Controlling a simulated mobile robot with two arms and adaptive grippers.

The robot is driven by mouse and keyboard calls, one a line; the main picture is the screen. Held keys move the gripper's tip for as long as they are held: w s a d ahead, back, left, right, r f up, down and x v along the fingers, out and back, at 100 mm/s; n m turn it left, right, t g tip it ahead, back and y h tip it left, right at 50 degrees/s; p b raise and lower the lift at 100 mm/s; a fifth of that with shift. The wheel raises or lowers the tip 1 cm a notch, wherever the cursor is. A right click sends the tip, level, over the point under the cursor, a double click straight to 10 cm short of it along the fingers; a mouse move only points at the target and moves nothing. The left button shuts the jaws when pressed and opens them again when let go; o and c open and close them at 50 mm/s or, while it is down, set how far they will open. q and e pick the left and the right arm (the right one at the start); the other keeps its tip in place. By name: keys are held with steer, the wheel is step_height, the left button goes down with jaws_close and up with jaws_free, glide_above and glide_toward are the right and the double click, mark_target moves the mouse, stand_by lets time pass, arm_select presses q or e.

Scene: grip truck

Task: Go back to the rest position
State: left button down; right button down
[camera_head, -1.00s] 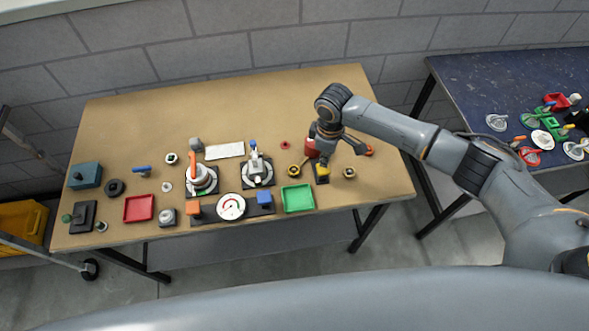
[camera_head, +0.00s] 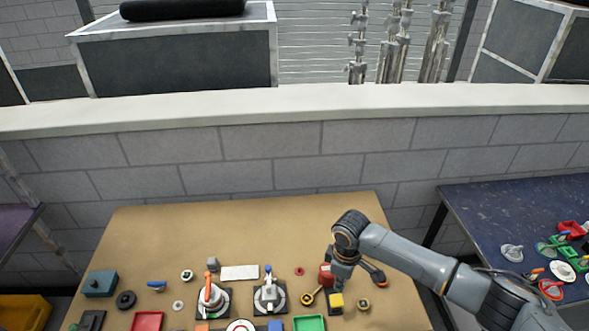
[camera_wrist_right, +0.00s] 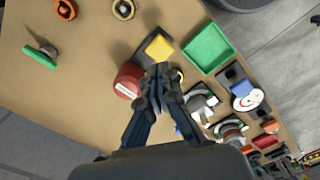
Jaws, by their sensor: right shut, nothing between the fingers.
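My right gripper (camera_head: 340,284) hangs over the right part of the brown table (camera_head: 240,222). It is shut with nothing between its fingers. In the right wrist view its fingertips (camera_wrist_right: 160,72) meet in front of a yellow block on a dark base (camera_wrist_right: 159,47) and beside a red cylinder (camera_wrist_right: 128,80). The yellow block (camera_head: 336,299) and the red cylinder (camera_head: 326,272) also show in the head view, close to the gripper. I cannot tell the exact height of the fingers above the table. My left gripper is not in view.
A green tray (camera_head: 309,323), a red tray (camera_head: 147,321), a gauge and toggle clamps (camera_head: 269,296) stand along the table's near part. The table's far strip is clear. A dark blue table (camera_head: 488,218) with small parts stands at the right. A block wall (camera_head: 250,165) runs behind.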

steer(key=s+a+r+m+t+y, duration=0.1)
steer(key=s+a+m+t+y, duration=0.2)
steer(key=s+a, duration=0.9)
steer(key=s+d+r+m+h, duration=0.1)
steer(key=s+d+r+m, duration=0.25)
steer(key=s+d, duration=0.45)
steer(key=s+d+r+m+h, duration=0.2)
steer(key=s+d+m, duration=0.25)
steer(key=d, duration=0.55)
step_height(320, 180, down, 36)
steer(key=s+r+b, duration=0.1)
steer(key=s+b, duration=0.2)
steer(key=b, duration=0.5)
steer(key=s+d+f+g+b, duration=0.1)
steer(key=s+f+b, duration=0.1)
steer(key=s+f, duration=0.6)
steer(key=s+d+f+n+g+b, duration=0.1)
steer(key=s+f+b, duration=0.2)
steer(key=s+f, duration=0.4)
step_height(320, 180, down, 6)
steer(key=shift+s+d+f, duration=0.1)
steer(key=shift+s+d, duration=0.2)
steer(key=shift+s, duration=0.1)
